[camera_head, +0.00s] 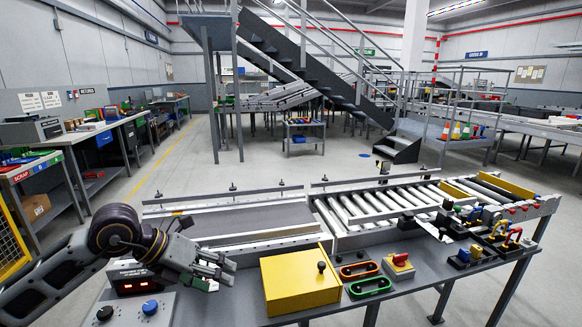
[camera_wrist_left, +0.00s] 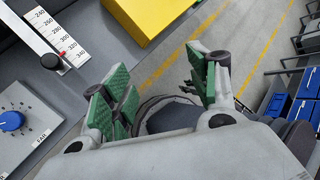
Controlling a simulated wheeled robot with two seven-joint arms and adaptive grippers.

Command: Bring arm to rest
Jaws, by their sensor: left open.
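My left arm (camera_head: 60,265) comes in from the left in the head view and reaches over the near left part of the grey workbench. My left gripper (camera_head: 222,271) is at its end, just left of a yellow box (camera_head: 297,284) with a black knob. The left wrist view shows the gripper's green-padded fingers (camera_wrist_left: 160,85) spread apart with nothing between them. Part of a yellow thing (camera_wrist_left: 145,15) lies beyond the fingers there. My right gripper is not in view in the head view.
A control panel with a blue knob (camera_head: 150,307) and a black knob (camera_head: 105,313) is below the arm. Red (camera_head: 359,270) and green (camera_head: 370,287) handles and a red button (camera_head: 399,260) are right of the box. A roller conveyor (camera_head: 375,207) runs behind.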

